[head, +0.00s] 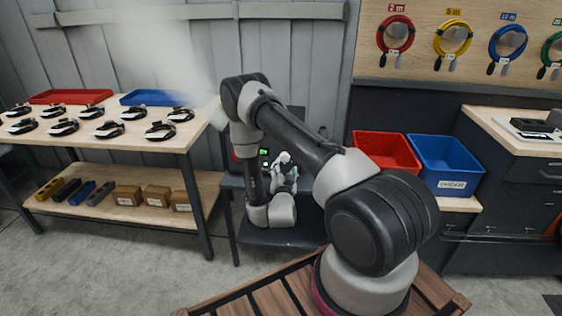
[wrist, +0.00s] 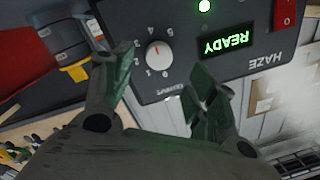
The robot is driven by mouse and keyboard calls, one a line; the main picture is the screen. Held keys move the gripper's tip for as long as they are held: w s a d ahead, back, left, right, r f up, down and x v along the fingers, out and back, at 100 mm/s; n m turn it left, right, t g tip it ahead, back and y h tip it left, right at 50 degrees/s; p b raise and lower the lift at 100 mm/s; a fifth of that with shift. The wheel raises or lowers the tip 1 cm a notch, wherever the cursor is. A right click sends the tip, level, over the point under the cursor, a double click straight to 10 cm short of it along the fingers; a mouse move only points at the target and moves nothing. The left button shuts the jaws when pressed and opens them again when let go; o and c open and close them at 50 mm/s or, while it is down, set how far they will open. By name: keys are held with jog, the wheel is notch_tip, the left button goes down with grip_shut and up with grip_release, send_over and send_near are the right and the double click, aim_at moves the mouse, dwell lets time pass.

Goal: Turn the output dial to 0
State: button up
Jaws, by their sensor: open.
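The output dial (wrist: 158,55) is a small round white knob on the dark panel of the haze machine (wrist: 250,78). The panel appears upside down in the wrist view, with small numbers around the dial and a red mark near its upper edge. The exact number it points to is hard to tell. My gripper (wrist: 164,60) is open, with one green-padded finger at each side of the dial. I cannot tell whether either finger touches it. In the head view, my gripper (head: 285,172) is by the machine (head: 264,153), which my arm largely hides.
A lit green READY display and a red switch (wrist: 285,14) are on the panel. The machine stands on a dark cart (head: 265,235). A wooden table (head: 100,140) is at left. Red (head: 385,150) and blue (head: 445,163) totes stand at right. White haze drifts at upper left.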

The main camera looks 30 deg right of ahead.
jog(key=x, duration=0.6)
jog(key=shift+w+d, duration=0.25)
jog(key=shift+c, duration=0.5)
jog(key=c, duration=1)
